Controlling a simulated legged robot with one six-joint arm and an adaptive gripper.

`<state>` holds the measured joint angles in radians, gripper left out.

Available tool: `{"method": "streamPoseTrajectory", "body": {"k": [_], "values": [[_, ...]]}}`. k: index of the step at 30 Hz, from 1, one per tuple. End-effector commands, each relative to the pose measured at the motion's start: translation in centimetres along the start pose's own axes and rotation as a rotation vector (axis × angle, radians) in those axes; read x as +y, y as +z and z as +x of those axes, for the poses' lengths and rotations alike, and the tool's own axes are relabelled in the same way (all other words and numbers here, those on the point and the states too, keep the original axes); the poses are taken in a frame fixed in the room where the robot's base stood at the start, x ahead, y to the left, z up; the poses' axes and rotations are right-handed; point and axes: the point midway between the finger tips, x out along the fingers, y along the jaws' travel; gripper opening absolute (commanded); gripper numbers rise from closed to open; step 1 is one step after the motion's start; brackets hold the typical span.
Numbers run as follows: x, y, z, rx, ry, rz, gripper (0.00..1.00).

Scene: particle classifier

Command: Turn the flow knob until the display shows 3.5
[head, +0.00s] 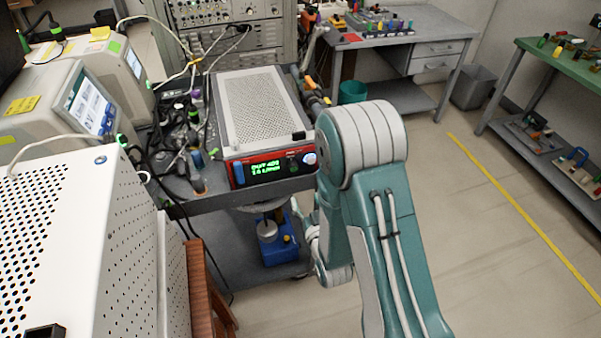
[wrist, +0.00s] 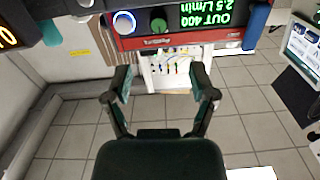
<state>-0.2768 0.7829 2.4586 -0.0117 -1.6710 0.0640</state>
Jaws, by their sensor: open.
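The red front panel of the particle classifier (head: 272,168) faces me on a bench, with a perforated cover (head: 262,105) behind it. Its green-lit display (head: 265,168) is small in the head view. It appears upside down in the wrist view (wrist: 206,14), with OUT 400 and a flow line that looks like 2.5 L/min. Beside it are a dark green knob (wrist: 158,20) and a round white knob with a blue ring (wrist: 124,22); which one sets flow is unclear. My gripper (wrist: 163,88) is open and empty, apart from both knobs.
A blue upright object (wrist: 257,24) stands beside the display. Cables and small parts (head: 185,135) crowd the bench left of the device. A blue container (head: 280,245) sits below. A white perforated cabinet (head: 80,240) fills the left foreground; floor at right is open.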

Motion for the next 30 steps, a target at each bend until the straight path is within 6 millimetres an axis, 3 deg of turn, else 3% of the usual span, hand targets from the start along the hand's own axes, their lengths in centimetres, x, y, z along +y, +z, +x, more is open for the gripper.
{"method": "streamPoseTrajectory", "body": {"k": [5, 18, 30], "values": [[-0.1, -0.1, 2.0, 0.005, 0.000, -0.002, 0.73], [-0.4, 0.0, 9.6, 0.001, -0.001, -0.005, 0.73], [-0.4, 0.0, 10.8, 0.000, 0.000, -0.005, 0.73]]}}
